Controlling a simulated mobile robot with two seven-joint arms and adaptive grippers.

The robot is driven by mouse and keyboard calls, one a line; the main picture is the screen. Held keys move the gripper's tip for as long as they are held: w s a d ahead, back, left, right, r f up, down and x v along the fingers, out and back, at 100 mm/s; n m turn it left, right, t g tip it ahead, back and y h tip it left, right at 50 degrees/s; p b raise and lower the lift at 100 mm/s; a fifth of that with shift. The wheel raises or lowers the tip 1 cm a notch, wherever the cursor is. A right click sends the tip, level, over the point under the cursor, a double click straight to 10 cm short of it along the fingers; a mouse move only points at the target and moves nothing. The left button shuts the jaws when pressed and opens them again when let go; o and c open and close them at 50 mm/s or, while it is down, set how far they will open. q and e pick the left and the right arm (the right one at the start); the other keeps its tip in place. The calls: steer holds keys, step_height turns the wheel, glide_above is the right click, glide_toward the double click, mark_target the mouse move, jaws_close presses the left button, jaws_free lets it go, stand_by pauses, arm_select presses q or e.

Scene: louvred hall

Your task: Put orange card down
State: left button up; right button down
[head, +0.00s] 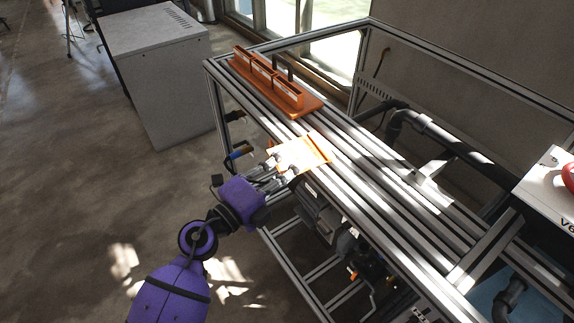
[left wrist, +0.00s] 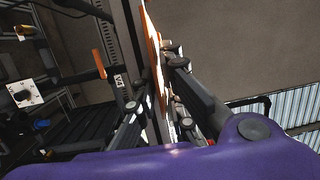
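The orange card (head: 312,150) is above or on the near part of the slatted metal bench top (head: 375,185), brightly lit by sun; I cannot tell whether it touches the rails. My left gripper (head: 283,168) reaches it from the lower left, with its fingers at the card's near edge. In the left wrist view the card (left wrist: 152,48) shows nearly edge-on, running between the two fingers of the left gripper (left wrist: 160,92), which look closed on it. The fingers hide the card's near edge. My right gripper is in neither view.
An orange rack (head: 270,85) with upright dividers stands at the bench's far left end. A grey cabinet (head: 155,70) stands on the floor beyond. Black pipes (head: 425,125) run behind the rails. A white box (head: 550,185) is at the right. Rails right of the card are clear.

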arm_select(q)
steer(key=shift+o, duration=0.7)
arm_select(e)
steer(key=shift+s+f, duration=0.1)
arm_select(q)
steer(key=shift+f+b, duration=0.2)
steer(key=shift+b, duration=0.35)
steer(key=v, duration=0.7)
steer(key=shift+s+a+r, duration=0.15)
steer(key=shift+a+r, duration=0.25)
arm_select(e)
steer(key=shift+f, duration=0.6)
